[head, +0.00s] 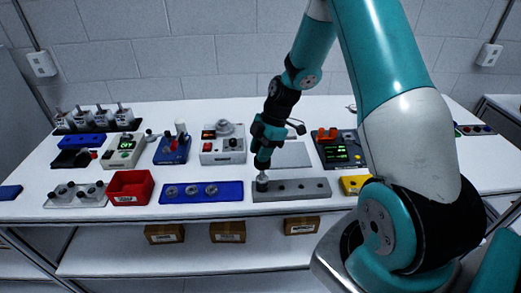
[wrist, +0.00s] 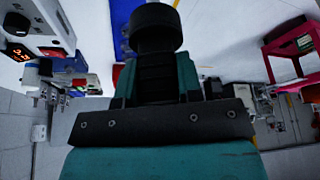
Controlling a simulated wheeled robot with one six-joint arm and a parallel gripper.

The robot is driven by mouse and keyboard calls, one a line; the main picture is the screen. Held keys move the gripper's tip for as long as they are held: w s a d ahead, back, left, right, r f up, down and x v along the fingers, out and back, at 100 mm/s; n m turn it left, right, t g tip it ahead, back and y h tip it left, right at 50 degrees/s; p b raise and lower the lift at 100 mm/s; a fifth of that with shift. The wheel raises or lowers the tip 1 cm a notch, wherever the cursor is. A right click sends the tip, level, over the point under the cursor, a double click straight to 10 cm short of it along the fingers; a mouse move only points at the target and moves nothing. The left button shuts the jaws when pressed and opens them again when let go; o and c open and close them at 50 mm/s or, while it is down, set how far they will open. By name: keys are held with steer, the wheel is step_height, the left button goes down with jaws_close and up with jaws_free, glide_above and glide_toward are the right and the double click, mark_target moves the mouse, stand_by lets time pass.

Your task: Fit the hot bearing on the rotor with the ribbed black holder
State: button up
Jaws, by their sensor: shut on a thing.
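My gripper (head: 262,163) points down over the left end of a long grey block (head: 290,196). It is shut on a dark piece (wrist: 155,62) with a ribbed black body and a wide round end, which looks like the ribbed black holder. A small grey round part (head: 262,184) shows right below the jaws, at the block's left end. I cannot tell whether it is held or stands in the block, nor whether it is a bearing or rotor. Several ring-like parts lie in the blue tray (head: 201,198). The hot bearing cannot be singled out.
A red bin (head: 130,188) stands left of the blue tray. A grey device with a red display (head: 223,150) stands behind it. A dark device with a green display (head: 340,152) is at right, near a yellow block (head: 354,184). Boxes (head: 228,232) lie on the lower shelf.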

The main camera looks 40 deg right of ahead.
mark_target(261, 164)
steer(key=shift+f+b, duration=0.5)
steer(key=shift+f, duration=0.2)
steer(key=shift+f, duration=0.1)
steer(key=shift+f+b, duration=0.9)
steer(key=shift+f, duration=0.05)
steer(key=shift+f, duration=0.15)
steer(key=shift+f+b, duration=0.85)
steer(key=shift+b, duration=0.05)
steer(key=shift+r+p, duration=0.4)
steer(key=shift+r, duration=0.3)
stand_by(3.9)
